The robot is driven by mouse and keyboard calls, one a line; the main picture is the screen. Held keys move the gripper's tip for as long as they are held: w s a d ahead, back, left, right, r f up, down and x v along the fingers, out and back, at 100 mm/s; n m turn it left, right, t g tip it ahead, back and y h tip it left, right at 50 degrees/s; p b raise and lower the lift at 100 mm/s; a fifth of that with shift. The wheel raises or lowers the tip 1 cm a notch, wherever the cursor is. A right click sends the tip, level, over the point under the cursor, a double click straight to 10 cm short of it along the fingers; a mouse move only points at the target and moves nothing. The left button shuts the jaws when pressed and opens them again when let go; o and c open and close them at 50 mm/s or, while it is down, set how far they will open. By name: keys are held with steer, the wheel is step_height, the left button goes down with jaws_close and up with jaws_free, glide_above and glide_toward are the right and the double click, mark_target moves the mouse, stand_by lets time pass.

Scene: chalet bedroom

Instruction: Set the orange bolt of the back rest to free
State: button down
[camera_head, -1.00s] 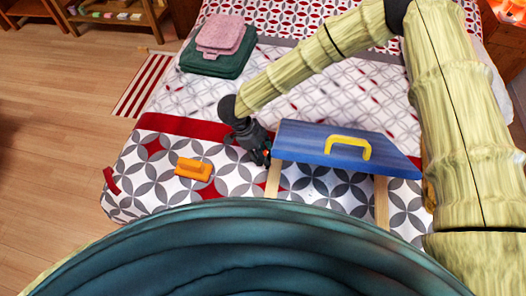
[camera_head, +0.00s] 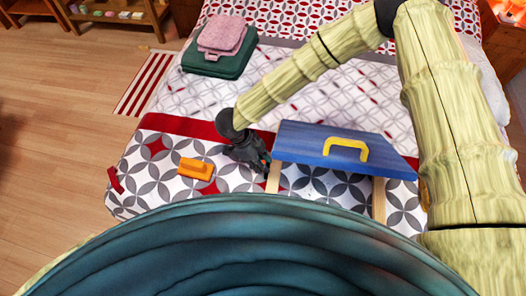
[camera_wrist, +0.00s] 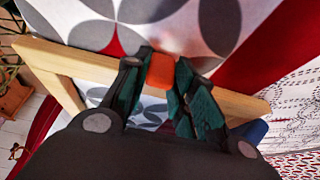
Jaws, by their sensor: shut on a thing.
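The back rest is a blue board (camera_head: 310,142) with a yellow handle (camera_head: 345,148) and pale wooden legs (camera_head: 378,200), standing on the bed. My gripper (camera_head: 262,162) is at its left edge, low beside the near left leg. In the wrist view, the dark green fingers of my gripper (camera_wrist: 165,88) are closed around the orange bolt (camera_wrist: 163,68), next to the pale wooden frame (camera_wrist: 85,65). The bolt shows only as a small orange-red spot (camera_head: 265,159) in the head view. Its exact setting cannot be told.
An orange block-like object (camera_head: 196,169) lies on the patterned bed cover (camera_head: 150,190) left of my gripper. Folded green and pink cloths (camera_head: 220,45) lie farther back. The cover between them is clear. A wooden shelf (camera_head: 115,12) stands at the back left.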

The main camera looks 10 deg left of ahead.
steer(key=shift+s, duration=0.75)
steer(key=c, duration=1.2)
jaws_free()
steer(key=shift+o, duration=0.2)
steer(key=v, duration=1.2)
steer(key=shift+r, duration=0.1)
